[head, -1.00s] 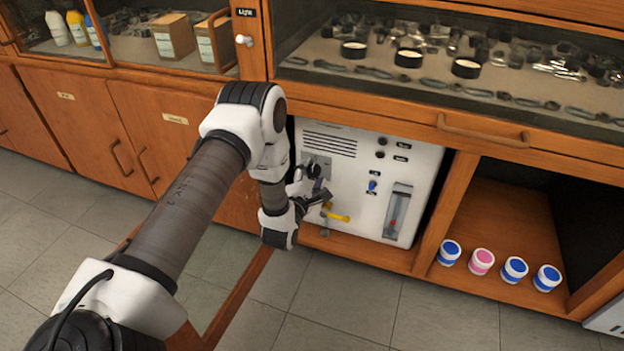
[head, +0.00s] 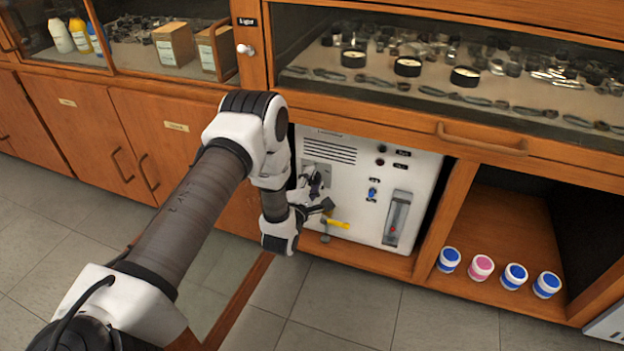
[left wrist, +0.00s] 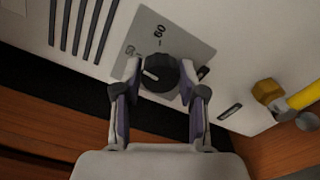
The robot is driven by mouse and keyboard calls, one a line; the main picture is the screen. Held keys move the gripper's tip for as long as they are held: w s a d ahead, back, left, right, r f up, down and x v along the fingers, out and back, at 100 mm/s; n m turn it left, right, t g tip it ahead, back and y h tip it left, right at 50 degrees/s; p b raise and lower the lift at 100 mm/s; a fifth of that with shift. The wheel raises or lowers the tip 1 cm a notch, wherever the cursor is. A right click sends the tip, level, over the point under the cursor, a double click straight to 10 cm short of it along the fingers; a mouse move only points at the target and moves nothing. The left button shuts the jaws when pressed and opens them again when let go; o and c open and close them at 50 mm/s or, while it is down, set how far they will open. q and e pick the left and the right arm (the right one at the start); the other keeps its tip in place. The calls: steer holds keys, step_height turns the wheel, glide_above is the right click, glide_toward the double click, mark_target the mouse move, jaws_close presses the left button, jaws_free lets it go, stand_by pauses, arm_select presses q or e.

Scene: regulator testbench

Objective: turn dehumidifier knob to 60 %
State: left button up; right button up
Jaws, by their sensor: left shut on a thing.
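The dehumidifier is a white box (head: 355,160) with a vent grille and controls, set in an opening of the wooden bench. Its black knob (left wrist: 160,72) sits on a grey scale plate in the left wrist view. The knob's white mark points left, and the number 60 (left wrist: 160,32) is printed above it; another number at the left is hard to read. My left gripper (left wrist: 160,92) is shut on the knob, one finger on each side. In the head view my left gripper (head: 317,196) covers the knob. My right gripper is not in view.
A yellow-handled valve (head: 337,224) sticks out just below and right of my gripper; it also shows in the left wrist view (left wrist: 302,97). A blue toggle (head: 373,193) and a flow gauge (head: 397,217) are further right. Several lidded jars (head: 481,267) stand in the right compartment.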

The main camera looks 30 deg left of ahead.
arm_select(q)
steer(key=m+p, duration=0.1)
steer(key=m, duration=0.2)
steer(key=m+p, duration=0.2)
steer(key=shift+r+m, duration=0.2)
steer(key=shift+m, duration=0.2)
steer(key=m+p, duration=0.3)
steer(key=m, duration=0.1)
steer(key=shift+f+m, duration=0.15)
steer(key=shift+m, duration=0.25)
steer(key=o, duration=1.1)
steer(key=shift+o, duration=0.2)
steer(key=v, duration=0.7)
steer(key=shift+s, duration=0.25)
